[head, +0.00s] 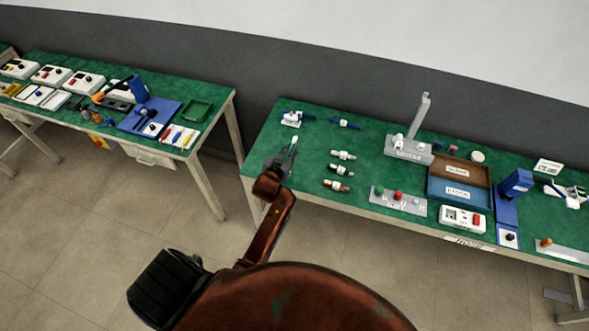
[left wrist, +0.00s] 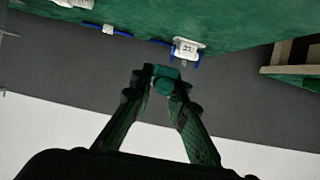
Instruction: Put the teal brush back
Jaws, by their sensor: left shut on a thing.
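My left gripper (head: 284,158) is over the left end of the right-hand green table, shut on the teal brush (head: 293,143). Only a small teal part of the brush shows past the fingers; the rest is hidden. In the left wrist view the brush (left wrist: 163,79) sits between the two fingertips. A small white holder (head: 291,119) with a blue piece on it stands just beyond the gripper. The holder (left wrist: 186,47), with a dark label, also shows beyond the fingertips in the left wrist view. My right gripper is not in view.
Several pump-like fittings (head: 343,155) lie right of the gripper. A grey stand (head: 409,148), a brown tray (head: 460,167) and a blue bin (head: 447,194) are farther right. Another green table (head: 60,63) with tools stands left, across a floor gap. The table's front left corner is clear.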

